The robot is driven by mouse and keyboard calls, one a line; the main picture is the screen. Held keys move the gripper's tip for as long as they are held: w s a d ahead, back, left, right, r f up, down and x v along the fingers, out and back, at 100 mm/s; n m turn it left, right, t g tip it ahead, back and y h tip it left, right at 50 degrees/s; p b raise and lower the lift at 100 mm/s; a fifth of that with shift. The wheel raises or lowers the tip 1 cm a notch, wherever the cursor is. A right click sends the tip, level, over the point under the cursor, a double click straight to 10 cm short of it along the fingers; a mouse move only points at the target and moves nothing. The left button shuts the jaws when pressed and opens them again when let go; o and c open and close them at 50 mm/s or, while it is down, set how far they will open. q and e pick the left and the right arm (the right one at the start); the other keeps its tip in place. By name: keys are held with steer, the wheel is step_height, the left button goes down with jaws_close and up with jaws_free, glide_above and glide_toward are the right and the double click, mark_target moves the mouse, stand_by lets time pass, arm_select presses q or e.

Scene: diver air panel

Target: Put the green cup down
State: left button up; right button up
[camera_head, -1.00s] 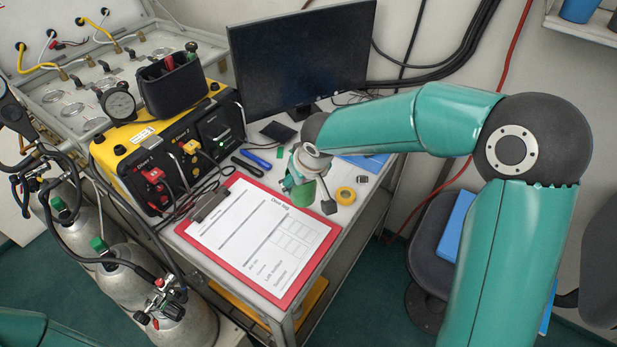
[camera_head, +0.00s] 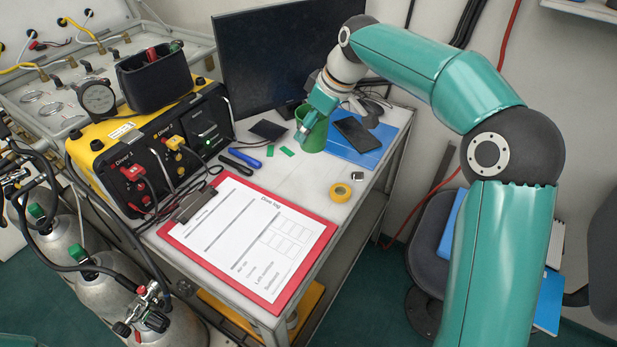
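The green cup (camera_head: 313,137) is upright over the back part of the white table (camera_head: 312,180), at the left edge of a blue folder (camera_head: 350,152). My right gripper (camera_head: 312,118) comes down from above and behind and is shut on the cup's rim; a finger shows at the rim's left side. The other finger is mostly hidden. I cannot tell whether the cup's base touches the table. My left gripper is not in view.
A black phone (camera_head: 357,134) lies on the folder, right of the cup. A monitor (camera_head: 285,60) stands behind. Yellow tape (camera_head: 340,192), a red clipboard (camera_head: 172,234), and blue (camera_head: 243,163) and black (camera_head: 236,168) pens lie nearer. Bare table lies between cup and clipboard.

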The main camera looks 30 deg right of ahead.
step_height(320, 180, down, 15)
steer(key=o, duration=1.6)
steer(key=v, duration=1.2)
steer(key=shift+b, duration=0.3)
steer(key=shift+a, duration=0.1)
